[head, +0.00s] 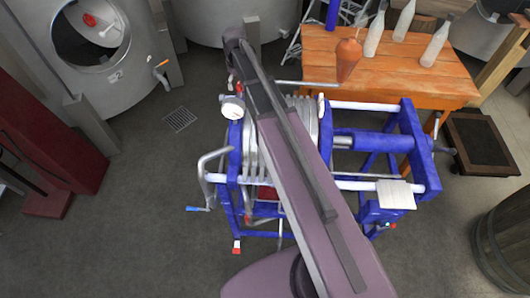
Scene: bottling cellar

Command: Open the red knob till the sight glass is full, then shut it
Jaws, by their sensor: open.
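A blue-framed filter press (408,140) with pale plates (303,115) stands in the middle of the head view. A round gauge (232,107) sits at its left end, above a bent grey pipe (203,165) with a blue lever (197,209). Small red parts show near the gauge and low on the frame, but I cannot tell which is the red knob. I cannot make out the sight glass. My arm crosses in front of the press and hides part of it. My gripper is not visible.
A wooden table (440,88) at the back right holds several pale bottles (375,34) and an orange-brown cone-shaped item (348,58). Steel tanks (120,92) stand behind. A barrel (505,235) is at the right. The floor (130,230) at left is clear.

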